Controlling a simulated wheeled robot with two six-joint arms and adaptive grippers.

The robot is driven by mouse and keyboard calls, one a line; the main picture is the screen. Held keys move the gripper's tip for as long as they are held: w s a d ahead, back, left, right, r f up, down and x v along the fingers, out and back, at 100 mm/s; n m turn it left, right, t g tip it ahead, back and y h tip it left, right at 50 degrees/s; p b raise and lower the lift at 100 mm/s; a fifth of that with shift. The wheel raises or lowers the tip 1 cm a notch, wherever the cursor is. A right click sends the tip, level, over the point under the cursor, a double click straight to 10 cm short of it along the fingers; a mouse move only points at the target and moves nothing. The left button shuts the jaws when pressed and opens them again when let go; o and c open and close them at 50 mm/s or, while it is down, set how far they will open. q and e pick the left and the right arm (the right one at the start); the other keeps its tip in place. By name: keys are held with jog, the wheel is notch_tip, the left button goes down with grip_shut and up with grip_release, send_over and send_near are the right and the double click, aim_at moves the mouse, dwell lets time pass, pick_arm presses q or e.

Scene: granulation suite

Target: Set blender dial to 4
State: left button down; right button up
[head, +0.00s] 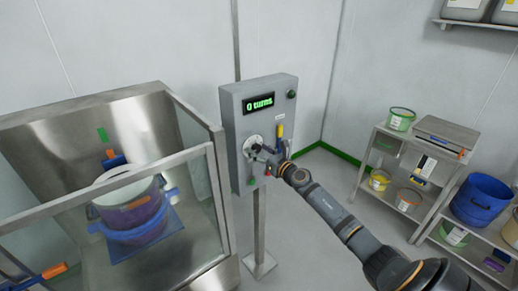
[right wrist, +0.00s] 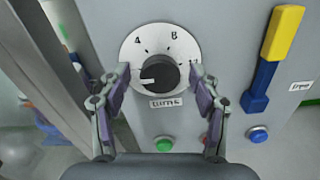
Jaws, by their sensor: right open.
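The grey control box (head: 235,105) stands on a post, and its display (head: 259,103) reads "0 turns". The blender dial (head: 252,146) is a black knob on a white round plate; it also shows in the right wrist view (right wrist: 160,70). The plate bears 4 at upper left, 8 at upper right and a partly hidden mark at right. The knob's white line points left and slightly down, below the 4. My right gripper (right wrist: 160,78) is open, with one finger on each side of the dial; contact with the knob cannot be told. My left gripper is not in view.
Below the dial are a green button (right wrist: 164,144), a red button and a blue button (right wrist: 258,134). A yellow and blue lever (right wrist: 275,60) is at right. A steel glass-walled booth (head: 215,190) stands close at left. Shelves (head: 440,140) with tubs stand at right.

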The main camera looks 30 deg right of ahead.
jog(key=c, duration=1.2)
jog(key=shift+o, duration=0.2)
jog(key=shift+r+m, duration=0.1)
jog(key=shift+m, duration=0.2)
jog(key=m+p, duration=0.2)
jog(key=m, duration=0.2)
jog(key=shift+m, duration=0.3)
jog(key=m+p, duration=0.2)
jog(key=m, duration=0.4)
jog(key=shift+d, duration=0.1)
jog(key=shift+m, duration=0.4)
jog(key=o, duration=1.2)
jog(key=shift+c, duration=0.2)
